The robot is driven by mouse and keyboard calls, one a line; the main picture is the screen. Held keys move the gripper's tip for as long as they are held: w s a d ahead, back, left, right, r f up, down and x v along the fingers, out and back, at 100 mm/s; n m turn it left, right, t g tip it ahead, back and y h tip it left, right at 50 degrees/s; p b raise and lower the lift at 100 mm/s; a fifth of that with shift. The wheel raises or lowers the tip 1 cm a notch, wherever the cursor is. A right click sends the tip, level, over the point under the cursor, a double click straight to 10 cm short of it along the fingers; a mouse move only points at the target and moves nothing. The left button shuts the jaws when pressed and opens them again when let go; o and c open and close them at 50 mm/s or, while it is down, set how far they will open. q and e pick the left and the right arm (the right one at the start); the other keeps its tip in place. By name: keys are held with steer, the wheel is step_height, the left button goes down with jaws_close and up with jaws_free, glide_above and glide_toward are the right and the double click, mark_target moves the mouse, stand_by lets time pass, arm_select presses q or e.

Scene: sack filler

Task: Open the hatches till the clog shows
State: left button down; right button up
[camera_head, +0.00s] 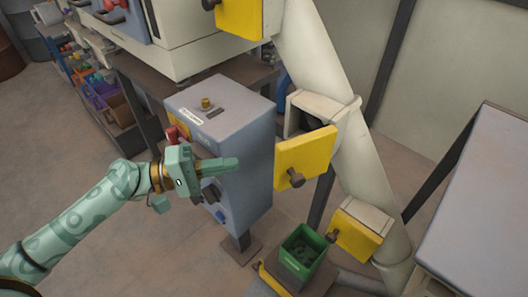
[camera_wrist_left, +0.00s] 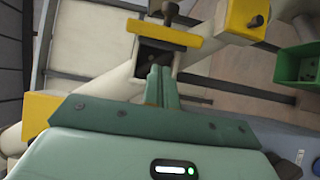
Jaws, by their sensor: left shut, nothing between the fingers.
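A pale chute (camera_head: 325,50) slopes down with three yellow hatches on it. The middle hatch (camera_head: 305,158) stands open, its door swung out from the frame; its dark opening also shows in the left wrist view (camera_wrist_left: 155,58), and I cannot make out what is inside. The upper hatch (camera_head: 240,18) is cut by the top edge and looks shut. The lower hatch (camera_head: 355,236) looks shut, its dark knob facing out. My left gripper (camera_head: 234,163) is shut and empty, left of the middle hatch and apart from it. My right gripper is not in view.
A grey control box (camera_head: 248,180) with a red handle (camera_head: 178,134) stands behind my left gripper. A grey table (camera_head: 490,200) is at the right. Shelves with coloured bins (camera_head: 100,90) stand at the back left.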

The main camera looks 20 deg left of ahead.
mark_target(278, 173)
arm_select(q)
steer(key=x, duration=0.9)
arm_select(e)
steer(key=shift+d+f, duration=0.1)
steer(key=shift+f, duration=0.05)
arm_select(q)
steer(key=shift+w+f, duration=0.1)
